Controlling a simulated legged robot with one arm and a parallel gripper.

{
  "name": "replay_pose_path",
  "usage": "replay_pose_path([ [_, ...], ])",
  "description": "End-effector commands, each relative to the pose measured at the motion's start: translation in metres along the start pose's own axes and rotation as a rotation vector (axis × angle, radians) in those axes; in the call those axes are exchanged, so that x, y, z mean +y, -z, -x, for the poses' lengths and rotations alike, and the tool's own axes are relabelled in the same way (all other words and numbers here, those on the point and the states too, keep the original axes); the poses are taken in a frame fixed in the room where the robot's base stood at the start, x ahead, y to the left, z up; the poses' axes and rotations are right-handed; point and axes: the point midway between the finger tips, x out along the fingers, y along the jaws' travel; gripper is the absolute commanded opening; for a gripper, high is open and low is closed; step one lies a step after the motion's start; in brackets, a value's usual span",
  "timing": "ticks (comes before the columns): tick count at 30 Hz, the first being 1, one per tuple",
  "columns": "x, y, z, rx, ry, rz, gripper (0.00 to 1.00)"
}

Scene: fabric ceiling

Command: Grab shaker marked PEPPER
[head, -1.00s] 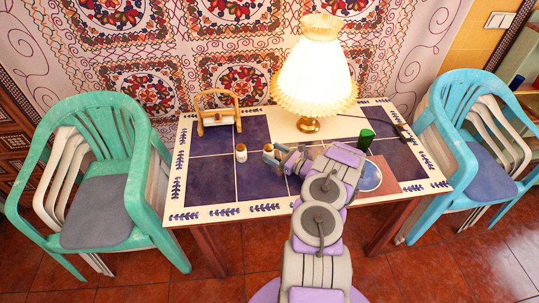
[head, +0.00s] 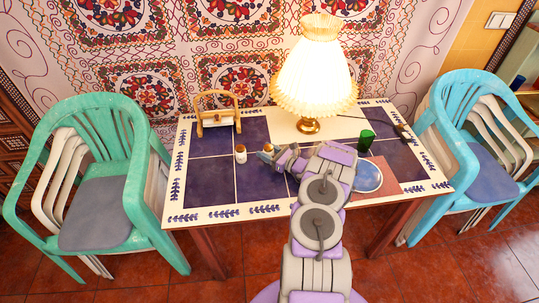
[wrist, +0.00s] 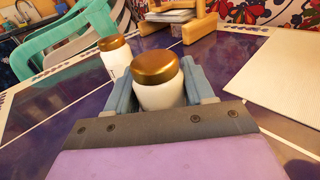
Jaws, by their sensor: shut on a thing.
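A white shaker with a gold-brown cap (wrist: 158,82) stands between the blue-grey jaws of my gripper (wrist: 160,92) in the wrist view. The jaws are shut on its sides. Its cap also shows in the head view (head: 267,147), partly behind my gripper (head: 268,155). No label can be read on the held shaker; its lower part is hidden. A second, similar shaker (head: 240,154) stands upright on the table to its left, apart from my gripper. In the wrist view, this second shaker (wrist: 115,62) has a dark mark, only partly visible and not readable.
The tiled table (head: 205,185) bears a wooden holder (head: 217,115), a lit lamp (head: 314,75), a green cup (head: 366,140) and a round blue object (head: 368,177). A green chair (head: 100,165) stands left, a blue chair (head: 470,150) right. The table's left front is clear.

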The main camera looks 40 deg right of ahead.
Motion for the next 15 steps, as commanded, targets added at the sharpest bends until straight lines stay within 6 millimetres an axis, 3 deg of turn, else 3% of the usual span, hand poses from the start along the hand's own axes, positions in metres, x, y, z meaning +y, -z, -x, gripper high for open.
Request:
replay_pose_path([
  [4, 0.0014, 0.0003, -0.0005, 0.001, -0.002, 0.000, 0.19],
  [15, -0.0018, -0.0054, 0.0005, -0.002, -0.001, -0.003, 0.18],
])
